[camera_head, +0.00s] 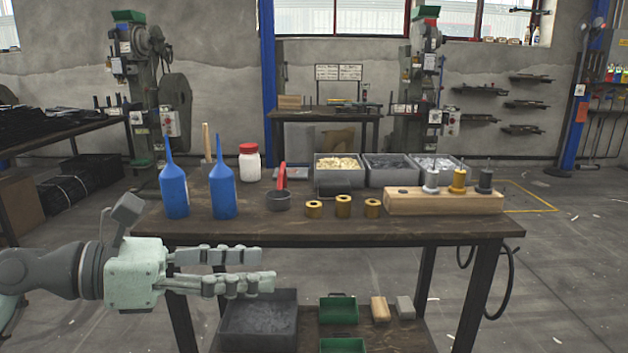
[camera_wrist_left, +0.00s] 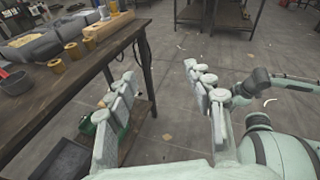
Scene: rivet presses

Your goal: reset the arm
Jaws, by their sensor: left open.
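My left gripper (camera_head: 268,270) comes in from the left in the head view, in front of the near edge of the wooden workbench (camera_head: 330,232). Its fingers point right, are spread apart and hold nothing. In the left wrist view the open fingers of the left gripper (camera_wrist_left: 160,85) frame bare floor, with the bench (camera_wrist_left: 60,110) to the left. One of my arm's grey-green links shows at the right of that view. I cannot make out my right gripper in either view.
Two blue bottles (camera_head: 173,190) (camera_head: 222,190), several brass bushings (camera_head: 343,206), a wooden block with pegs (camera_head: 443,202) and grey bins (camera_head: 339,168) stand on the bench. Green trays (camera_head: 338,309) and a dark bin (camera_head: 258,322) are on the lower shelf. Floor right of the bench is clear.

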